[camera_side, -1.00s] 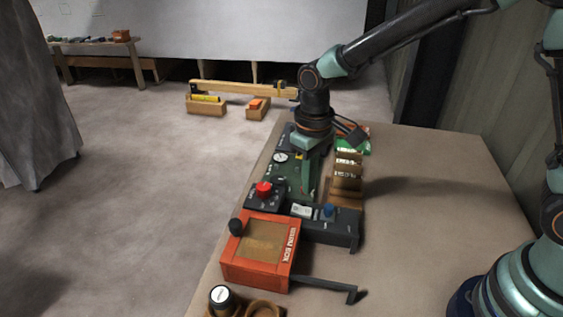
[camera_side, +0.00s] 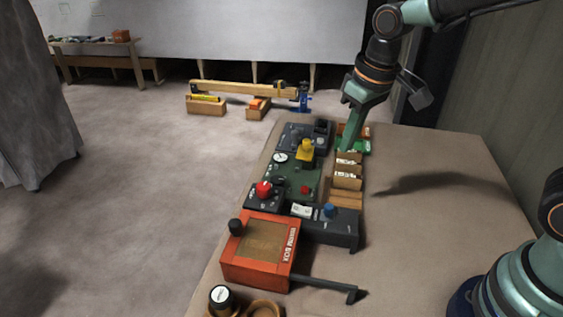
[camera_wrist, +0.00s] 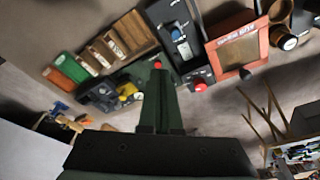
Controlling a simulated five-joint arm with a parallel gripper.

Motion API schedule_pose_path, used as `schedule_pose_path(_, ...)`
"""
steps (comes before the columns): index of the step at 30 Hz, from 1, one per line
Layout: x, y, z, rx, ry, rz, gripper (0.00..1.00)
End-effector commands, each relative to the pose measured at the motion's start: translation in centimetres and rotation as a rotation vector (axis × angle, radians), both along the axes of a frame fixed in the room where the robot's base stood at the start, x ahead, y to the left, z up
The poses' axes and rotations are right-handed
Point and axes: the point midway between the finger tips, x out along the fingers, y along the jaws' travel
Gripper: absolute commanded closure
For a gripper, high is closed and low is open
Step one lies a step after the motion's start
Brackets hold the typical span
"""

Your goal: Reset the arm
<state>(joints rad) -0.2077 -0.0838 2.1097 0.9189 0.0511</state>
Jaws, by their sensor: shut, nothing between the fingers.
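My gripper (camera_side: 347,146) hangs above the far part of the table in the side view, tilted down and to the left. Its green fingers are shut with nothing between them. In the wrist view my gripper (camera_wrist: 157,68) points up the picture, its closed tips in front of the dark control panel. Beneath and left of it in the side view is the panel (camera_side: 290,185) with a red button, a yellow part and a gauge. I cannot tell the exact height of the fingertips above the table.
An orange-red box (camera_side: 262,250) with a crank stands near the front of the table (camera_side: 430,240). A dark unit with a blue knob (camera_side: 328,210) sits behind it. Wooden trays (camera_side: 348,172) and a green bin (camera_side: 355,146) lie beside the panel. The table's right side is clear.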

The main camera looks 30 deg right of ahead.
Motion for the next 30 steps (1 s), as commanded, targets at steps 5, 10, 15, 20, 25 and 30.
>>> schedule_pose_path(5, -2.6, -3.3, 2.9, 0.015, -0.113, -0.062, 1.00)
schedule_pose_path(10, -5.1, -5.7, 4.3, 0.017, -0.209, -0.112, 1.00)
schedule_pose_path(15, -6.7, -7.1, 4.8, 0.016, -0.272, -0.147, 1.00)
schedule_pose_path(20, -7.3, -7.6, 4.8, 0.013, -0.295, -0.158, 1.00)
schedule_pose_path(25, -7.4, -7.6, 4.8, 0.013, -0.295, -0.158, 1.00)
schedule_pose_path(30, -7.3, -7.6, 4.8, 0.013, -0.295, -0.158, 1.00)
